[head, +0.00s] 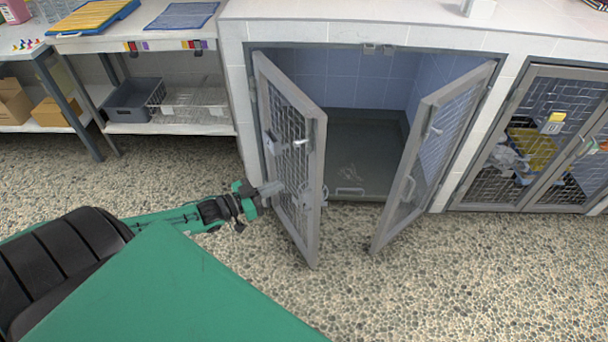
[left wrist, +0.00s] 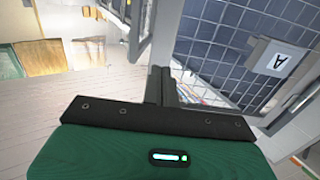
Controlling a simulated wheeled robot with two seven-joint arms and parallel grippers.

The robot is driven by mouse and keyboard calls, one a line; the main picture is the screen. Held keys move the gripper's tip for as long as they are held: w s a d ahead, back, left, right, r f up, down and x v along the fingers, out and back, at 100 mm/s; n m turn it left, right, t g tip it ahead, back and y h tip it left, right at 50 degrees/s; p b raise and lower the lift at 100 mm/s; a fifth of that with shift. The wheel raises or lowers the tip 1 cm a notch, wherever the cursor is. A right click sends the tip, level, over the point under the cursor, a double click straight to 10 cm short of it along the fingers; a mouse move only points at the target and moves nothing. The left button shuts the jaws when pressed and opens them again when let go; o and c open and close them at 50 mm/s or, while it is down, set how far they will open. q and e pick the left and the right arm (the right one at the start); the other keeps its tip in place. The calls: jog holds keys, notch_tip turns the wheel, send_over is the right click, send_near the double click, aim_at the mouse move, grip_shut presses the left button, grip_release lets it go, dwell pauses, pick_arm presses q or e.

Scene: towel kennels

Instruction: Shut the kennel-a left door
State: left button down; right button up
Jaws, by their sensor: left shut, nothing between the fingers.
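The kennel-a left door (head: 316,190) is a grey-framed mesh door. It is hinged at the left side of the opening and stands wide open, its free edge out toward me. A small plate (head: 270,144) sits on its outer face. In the left wrist view a tag marked A (left wrist: 277,58) shows on dark mesh. My left gripper (head: 272,188) is shut and empty, its tips at the outer side of the left door's mesh; whether they touch it I cannot tell. The shut fingers also show in the left wrist view (left wrist: 161,86). My right gripper is out of view.
The right door (head: 432,150) of the same kennel also stands open. The kennel floor (head: 358,150) looks empty. A neighbouring kennel (head: 545,140) at the right is shut. Shelves (head: 170,125) with bins stand at the left. The pebbled floor (head: 450,290) in front is clear.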

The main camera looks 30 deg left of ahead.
aim_at(313, 170)
pick_arm(q)
jog(key=x, duration=0.8)
jog(key=shift+x, duration=0.85)
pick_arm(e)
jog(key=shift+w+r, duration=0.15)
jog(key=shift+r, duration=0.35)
pick_arm(q)
jog(key=shift+w, duration=0.1)
